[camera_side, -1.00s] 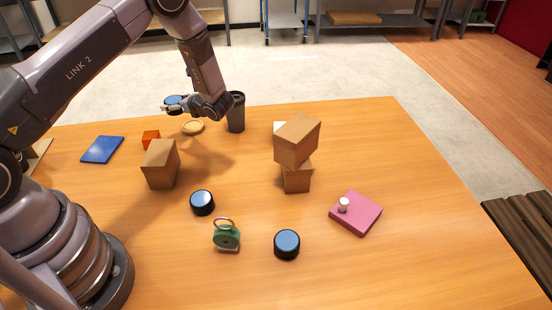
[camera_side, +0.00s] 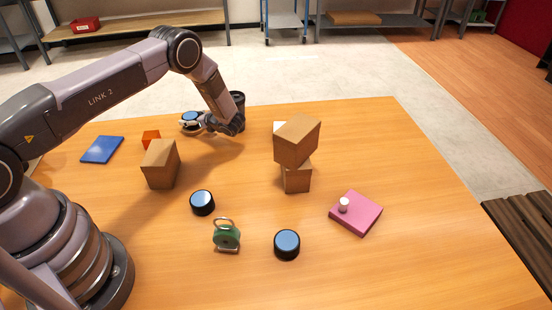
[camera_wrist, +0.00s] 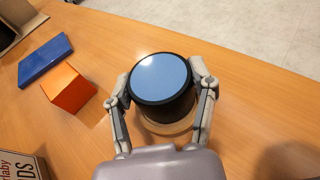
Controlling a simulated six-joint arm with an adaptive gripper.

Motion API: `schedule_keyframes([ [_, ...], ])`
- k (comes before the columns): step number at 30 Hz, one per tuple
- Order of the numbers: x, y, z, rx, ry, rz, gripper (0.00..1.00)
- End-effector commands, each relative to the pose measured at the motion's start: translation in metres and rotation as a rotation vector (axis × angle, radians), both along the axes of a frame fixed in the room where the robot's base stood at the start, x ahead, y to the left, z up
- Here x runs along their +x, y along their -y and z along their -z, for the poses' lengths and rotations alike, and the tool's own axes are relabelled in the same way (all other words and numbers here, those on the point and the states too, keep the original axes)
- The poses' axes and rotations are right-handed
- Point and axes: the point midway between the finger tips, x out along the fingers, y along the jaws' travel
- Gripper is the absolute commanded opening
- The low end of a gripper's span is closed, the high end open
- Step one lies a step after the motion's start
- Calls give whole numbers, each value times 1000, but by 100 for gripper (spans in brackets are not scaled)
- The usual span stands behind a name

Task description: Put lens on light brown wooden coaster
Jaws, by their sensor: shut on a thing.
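My gripper (camera_side: 195,122) is shut on a black lens with a blue glass face (camera_side: 190,116), at the far left part of the table. In the wrist view the lens (camera_wrist: 160,78) sits upright between the two fingers of my gripper (camera_wrist: 162,86). The light brown wooden coaster (camera_wrist: 166,127) shows as a pale rim just below the lens, mostly covered by it. The lens is over the coaster; whether they touch, I cannot tell. In the side view the coaster is mostly hidden behind my gripper.
An orange cube (camera_side: 151,138), a blue book (camera_side: 102,149) and a cardboard box (camera_side: 161,164) lie left. Stacked boxes (camera_side: 297,142), two other lenses (camera_side: 202,202) (camera_side: 287,244), a green padlock (camera_side: 227,237) and a pink block (camera_side: 356,213) are elsewhere.

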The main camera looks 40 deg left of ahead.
Motion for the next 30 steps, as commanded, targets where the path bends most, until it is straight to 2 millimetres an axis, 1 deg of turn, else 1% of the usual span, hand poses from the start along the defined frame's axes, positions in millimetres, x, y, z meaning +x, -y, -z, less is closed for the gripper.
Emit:
schedule_keyframes([
  [4,0,0,3,1,0,0,16],
  [5,0,0,3,0,0,0,60],
  [10,0,0,3,0,0,0,82],
  [11,0,0,3,0,0,0,83],
  [19,0,0,2,0,0,0,83],
  [22,0,1,-2,0,1,1,83],
  [26,1,19,-7,0,1,4,83],
  [30,1,49,-17,0,2,6,83],
])
